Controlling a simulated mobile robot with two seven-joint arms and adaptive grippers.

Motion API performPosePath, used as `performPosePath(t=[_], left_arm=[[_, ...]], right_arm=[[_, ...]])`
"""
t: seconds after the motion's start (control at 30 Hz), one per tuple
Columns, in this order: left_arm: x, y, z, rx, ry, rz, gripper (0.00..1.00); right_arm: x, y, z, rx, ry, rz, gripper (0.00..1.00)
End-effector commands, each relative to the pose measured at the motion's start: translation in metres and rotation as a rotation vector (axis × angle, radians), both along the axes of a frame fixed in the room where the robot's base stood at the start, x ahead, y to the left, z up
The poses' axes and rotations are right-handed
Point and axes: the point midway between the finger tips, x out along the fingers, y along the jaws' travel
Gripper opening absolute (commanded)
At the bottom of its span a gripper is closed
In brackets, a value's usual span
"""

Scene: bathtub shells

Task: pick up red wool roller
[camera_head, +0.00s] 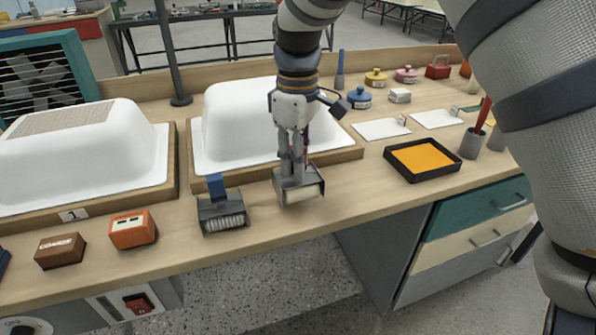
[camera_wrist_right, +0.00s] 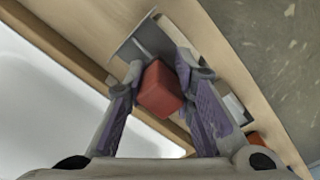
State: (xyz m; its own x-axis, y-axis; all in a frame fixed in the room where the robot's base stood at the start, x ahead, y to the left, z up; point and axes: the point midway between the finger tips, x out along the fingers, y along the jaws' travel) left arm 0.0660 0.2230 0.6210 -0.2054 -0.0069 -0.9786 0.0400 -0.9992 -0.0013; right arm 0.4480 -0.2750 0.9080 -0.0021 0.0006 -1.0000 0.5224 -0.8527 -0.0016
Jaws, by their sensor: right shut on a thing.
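The red wool roller (camera_head: 300,189) shows in the head view as a grey metal frame with a pale roller at its front, below my right gripper (camera_head: 293,168). In the right wrist view, its red block-shaped handle (camera_wrist_right: 160,91) sits between the two fingers of my right gripper (camera_wrist_right: 162,75), which is shut on it. The grey frame (camera_wrist_right: 150,42) shows beyond the handle. In the head view the fingers mostly hide the handle. The roller is over the front part of the bench; I cannot tell whether it touches the top. My left gripper is not in view.
A similar roller with a blue handle (camera_head: 217,187) stands just left. White tub shells (camera_head: 240,110) (camera_head: 80,150) sit on wooden bases behind. A black tray with orange content (camera_head: 424,158) lies right. An orange box (camera_head: 132,229) and brown box (camera_head: 60,251) stand near the bench's front edge.

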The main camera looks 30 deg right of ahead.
Motion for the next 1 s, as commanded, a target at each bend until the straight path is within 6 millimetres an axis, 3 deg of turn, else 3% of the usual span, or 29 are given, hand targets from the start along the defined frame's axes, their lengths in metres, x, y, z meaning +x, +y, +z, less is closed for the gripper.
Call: performPosePath(t=[0.2,0.3,0.43,0.53,1.0], left_arm=[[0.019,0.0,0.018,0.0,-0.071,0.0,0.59],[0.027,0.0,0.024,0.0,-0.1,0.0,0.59],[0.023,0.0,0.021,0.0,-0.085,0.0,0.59],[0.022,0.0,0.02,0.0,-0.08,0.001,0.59],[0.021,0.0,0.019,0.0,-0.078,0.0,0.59]], right_arm=[[-0.029,0.034,0.066,-0.001,-0.023,0.002,0.0],[-0.051,0.058,0.085,-0.002,-0.019,0.004,0.0],[-0.075,0.087,0.095,-0.004,-0.009,0.003,0.0],[-0.085,0.098,0.096,0.009,0.015,0.002,0.0],[-0.091,0.106,0.104,-0.002,-0.003,0.0,0.0]])
